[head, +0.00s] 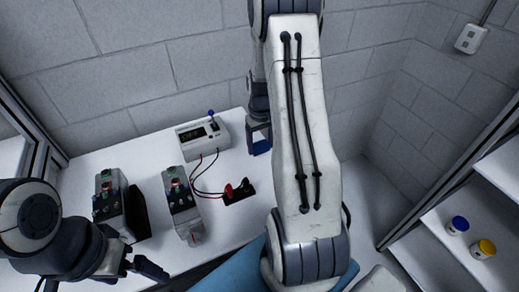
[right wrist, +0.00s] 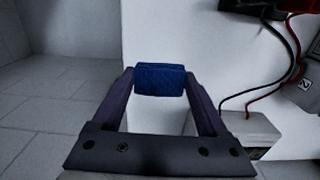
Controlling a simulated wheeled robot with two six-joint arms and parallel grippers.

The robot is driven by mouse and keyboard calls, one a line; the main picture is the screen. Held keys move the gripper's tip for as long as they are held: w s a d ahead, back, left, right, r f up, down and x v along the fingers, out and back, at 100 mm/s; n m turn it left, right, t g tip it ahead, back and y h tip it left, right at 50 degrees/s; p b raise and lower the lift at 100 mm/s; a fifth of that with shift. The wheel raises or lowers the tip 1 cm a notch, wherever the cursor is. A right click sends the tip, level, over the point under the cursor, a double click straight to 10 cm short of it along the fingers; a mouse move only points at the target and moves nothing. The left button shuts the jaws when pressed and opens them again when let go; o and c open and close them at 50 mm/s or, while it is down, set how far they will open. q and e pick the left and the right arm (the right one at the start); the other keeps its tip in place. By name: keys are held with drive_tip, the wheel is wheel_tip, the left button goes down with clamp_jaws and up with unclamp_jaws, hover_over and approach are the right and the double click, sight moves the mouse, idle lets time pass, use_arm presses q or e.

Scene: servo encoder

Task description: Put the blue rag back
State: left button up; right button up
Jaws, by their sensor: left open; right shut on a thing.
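The blue rag (right wrist: 160,80) is a small folded dark-blue block between the fingertips of my right gripper (right wrist: 160,87) in the right wrist view. The gripper is shut on it from both sides. In the head view the rag (head: 261,147) shows as a blue patch below the right gripper (head: 259,133), near the right edge of the white table (head: 110,165). I cannot tell whether the rag touches the table. My left gripper (head: 140,272) is open and empty at the lower left, near the table's front edge.
A meter with a display (head: 203,135) stands at the back of the table, its leads running to red and black plugs (head: 238,192). Two servo-like units (head: 113,200) (head: 181,205) stand left of centre. Blue-lidded (head: 458,225) and yellow-lidded (head: 483,249) jars sit on a right shelf.

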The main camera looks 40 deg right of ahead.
sight(260, 152)
drive_tip(key=shift+w+a+f, duration=0.1)
drive_tip(key=shift+w+f, duration=0.1)
drive_tip(key=shift+w, duration=0.05)
wheel_tip(260, 152, down, 3)
drive_tip(key=shift+f+p, duration=0.1)
drive_tip(key=shift+p, duration=0.5)
drive_tip(key=shift+f, duration=0.3)
drive_tip(key=shift+f, duration=0.1)
